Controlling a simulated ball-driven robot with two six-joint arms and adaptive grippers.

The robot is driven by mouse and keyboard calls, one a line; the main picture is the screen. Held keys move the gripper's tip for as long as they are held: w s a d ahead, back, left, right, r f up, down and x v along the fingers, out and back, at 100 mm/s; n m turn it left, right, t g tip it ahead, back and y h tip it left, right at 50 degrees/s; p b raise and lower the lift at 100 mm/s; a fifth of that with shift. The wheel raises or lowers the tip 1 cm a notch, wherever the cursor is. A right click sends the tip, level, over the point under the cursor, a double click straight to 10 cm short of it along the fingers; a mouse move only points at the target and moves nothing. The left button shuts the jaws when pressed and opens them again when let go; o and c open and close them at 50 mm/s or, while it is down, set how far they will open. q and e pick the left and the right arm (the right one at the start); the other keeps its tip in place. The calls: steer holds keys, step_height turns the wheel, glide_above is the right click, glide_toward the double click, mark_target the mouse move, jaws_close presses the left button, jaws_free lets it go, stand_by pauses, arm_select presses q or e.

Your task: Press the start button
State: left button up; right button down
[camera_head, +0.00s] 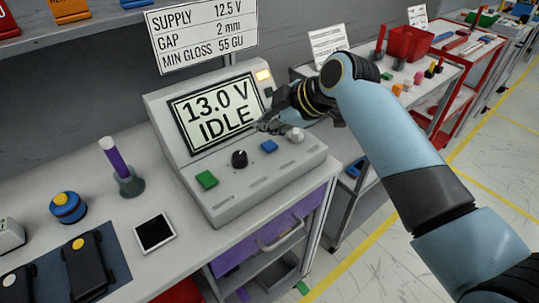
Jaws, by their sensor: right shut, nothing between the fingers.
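The dashboard module (215,204) is a light grey console on the bench. Its screen (214,114) reads "13.0 V IDLE". On its sloped panel are a green button (207,180) at the left, a black knob (239,158), a blue button (269,146) and a pale grey knob (296,135). No label marks which one is the start button. My right gripper (262,127) is shut and empty, above the panel beside the screen's lower right corner, nearest the blue button. I cannot tell whether it touches anything. My left gripper is out of view.
A sign (202,32) above reads supply 12.5 V, gap 2 mm, min gloss 55 GU. Left of the console are a purple-handled tool in a holder (128,181), a tablet (155,232) and a blue round item (67,207).

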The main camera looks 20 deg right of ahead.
mark_target(267, 146)
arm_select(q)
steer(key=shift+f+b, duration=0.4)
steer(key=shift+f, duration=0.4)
arm_select(e)
steer(key=shift+f, duration=1.2)
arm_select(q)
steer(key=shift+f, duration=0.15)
arm_select(e)
steer(key=shift+f, duration=0.4)
arm_select(q)
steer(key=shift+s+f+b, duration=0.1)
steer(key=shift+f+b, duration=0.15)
steer(key=shift+b, duration=0.15)
arm_select(e)
steer(key=shift+f, duration=0.5)
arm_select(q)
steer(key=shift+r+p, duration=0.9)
arm_select(e)
steer(key=shift+r, duration=0.9)
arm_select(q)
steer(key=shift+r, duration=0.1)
arm_select(e)
step_height(267, 146, up, 5)
steer(key=p, duration=0.5)
steer(key=shift+r, duration=0.1)
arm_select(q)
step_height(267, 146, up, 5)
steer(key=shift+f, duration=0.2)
